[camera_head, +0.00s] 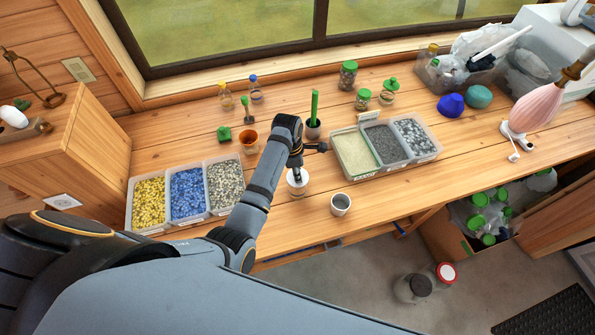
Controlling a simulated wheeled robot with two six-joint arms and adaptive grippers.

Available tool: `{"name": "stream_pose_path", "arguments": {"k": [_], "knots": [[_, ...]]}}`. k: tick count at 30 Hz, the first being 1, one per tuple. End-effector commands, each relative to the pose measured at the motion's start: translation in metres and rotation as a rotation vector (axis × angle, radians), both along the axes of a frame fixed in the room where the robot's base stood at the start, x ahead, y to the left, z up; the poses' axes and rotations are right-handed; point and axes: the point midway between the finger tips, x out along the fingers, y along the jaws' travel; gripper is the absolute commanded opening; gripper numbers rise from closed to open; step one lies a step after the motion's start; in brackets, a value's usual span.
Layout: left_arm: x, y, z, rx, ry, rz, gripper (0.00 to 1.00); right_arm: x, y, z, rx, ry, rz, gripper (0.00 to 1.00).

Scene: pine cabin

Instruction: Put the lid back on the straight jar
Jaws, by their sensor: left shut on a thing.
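A small straight-sided pale jar (340,204) stands upright near the front edge of the table, its top open and its inside grey. Just left of it is a white round piece (298,188), apart from the jar. My left gripper (297,176) points down at this piece and is shut on its top. The piece looks like the lid, but its lower part is too small to tell, as is whether it touches the table. My right gripper is not in view.
Trays of pebbles (187,195) lie at left and more trays (384,144) at right. A terracotta pot (248,140) and a pot with a green stem (313,128) stand behind. Green-lidded jars (348,75) stand farther back. The table right of the open jar is partly clear.

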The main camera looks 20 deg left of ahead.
Motion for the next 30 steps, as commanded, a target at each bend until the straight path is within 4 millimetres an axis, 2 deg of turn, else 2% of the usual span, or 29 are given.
{"name": "stream_pose_path", "arguments": {"k": [9, 10, 15, 22, 27, 30], "knots": [[-0.0001, 0.0000, -0.0003, 0.000, 0.000, 0.000, 0.04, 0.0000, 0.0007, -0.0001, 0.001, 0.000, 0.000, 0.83], [-0.0001, 0.0000, -0.0003, 0.000, 0.000, 0.000, 0.29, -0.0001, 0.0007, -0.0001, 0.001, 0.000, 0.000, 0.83], [-0.0001, 0.0000, -0.0003, 0.000, 0.000, 0.000, 0.52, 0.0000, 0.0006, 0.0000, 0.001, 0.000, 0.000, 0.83], [-0.0002, 0.0000, -0.0003, 0.000, 0.000, 0.000, 0.52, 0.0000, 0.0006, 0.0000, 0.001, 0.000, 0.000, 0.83], [-0.0002, 0.0000, -0.0004, 0.000, 0.000, 0.000, 0.75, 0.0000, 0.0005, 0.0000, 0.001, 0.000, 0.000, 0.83], [-0.0002, 0.0000, -0.0004, 0.000, 0.000, 0.000, 0.75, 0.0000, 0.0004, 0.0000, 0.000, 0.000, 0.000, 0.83]]}}
